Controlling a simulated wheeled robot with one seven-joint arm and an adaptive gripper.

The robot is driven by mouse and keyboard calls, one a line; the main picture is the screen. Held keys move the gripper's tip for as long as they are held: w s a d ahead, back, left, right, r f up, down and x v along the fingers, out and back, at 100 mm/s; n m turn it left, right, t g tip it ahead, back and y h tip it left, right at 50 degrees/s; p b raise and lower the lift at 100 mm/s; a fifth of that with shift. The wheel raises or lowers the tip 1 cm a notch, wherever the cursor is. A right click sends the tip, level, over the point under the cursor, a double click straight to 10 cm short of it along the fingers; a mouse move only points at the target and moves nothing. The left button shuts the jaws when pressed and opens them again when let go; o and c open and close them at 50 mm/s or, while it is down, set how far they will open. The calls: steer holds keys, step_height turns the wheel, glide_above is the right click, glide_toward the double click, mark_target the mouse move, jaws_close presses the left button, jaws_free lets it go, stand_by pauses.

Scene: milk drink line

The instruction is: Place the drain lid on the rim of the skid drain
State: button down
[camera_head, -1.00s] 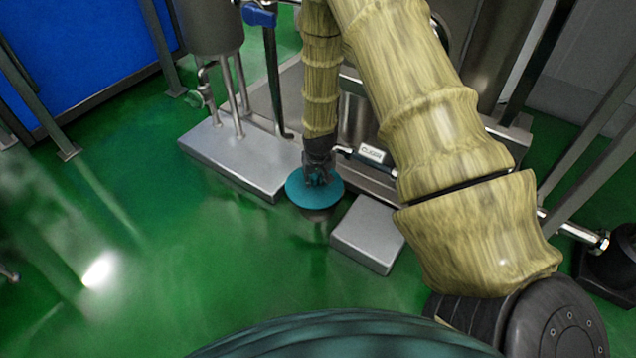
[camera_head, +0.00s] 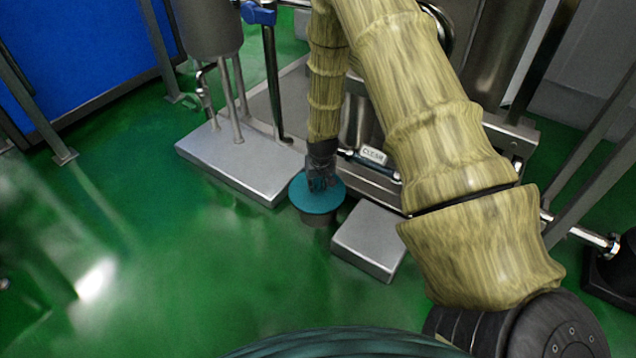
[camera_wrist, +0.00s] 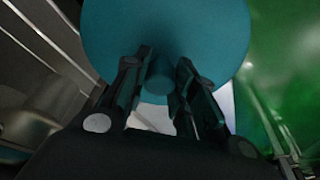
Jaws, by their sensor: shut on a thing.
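The drain lid (camera_head: 317,198) is a round teal disc in the head view, between two grey metal plinths. My gripper (camera_head: 322,184) is above it and shut on its knob. In the wrist view the lid (camera_wrist: 165,35) fills the top middle, and its knob (camera_wrist: 159,80) sits between the fingers of my gripper (camera_wrist: 160,90). The skid drain (camera_head: 316,220) shows as a short grey-brown cylinder just under the lid. The lid covers its top, so I cannot tell whether lid and rim touch.
A low metal plinth with pipe legs (camera_head: 235,158) stands left of the lid. A smaller metal block (camera_head: 368,240) stands close on the right. Skid pipes and a tank stand behind. The green floor (camera_head: 180,270) in front is clear.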

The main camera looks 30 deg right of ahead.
mark_target(319, 196)
steer(key=shift+f, duration=0.1)
steer(key=c, duration=1.2)
jaws_free()
steer(key=shift+o, duration=0.2)
steer(key=p+v, duration=0.6)
steer(key=v, duration=0.5)
steer(key=s+a+f+n+g, duration=0.1)
steer(key=s+a+f, duration=0.4)
steer(key=s, duration=0.3)
steer(key=s+a+f+n, duration=0.1)
steer(key=s+a+f, duration=0.4)
steer(key=s, duration=0.3)
steer(key=s+a+f, duration=0.1)
steer(key=s+a, duration=0.2)
steer(key=s, duration=0.4)
steer(key=s+a+f+n+g, duration=0.1)
steer(key=s+a, duration=0.2)
steer(key=s, duration=0.3)
steer(key=s+a+f+g+y, duration=0.1)
steer(key=s+a, duration=0.2)
steer(key=s, duration=0.4)
steer(key=shift+s+f+n, duration=0.3)
steer(key=shift+s+f, duration=0.05)
steer(key=shift+s, duration=0.05)
steer(key=shift+r, duration=0.1)
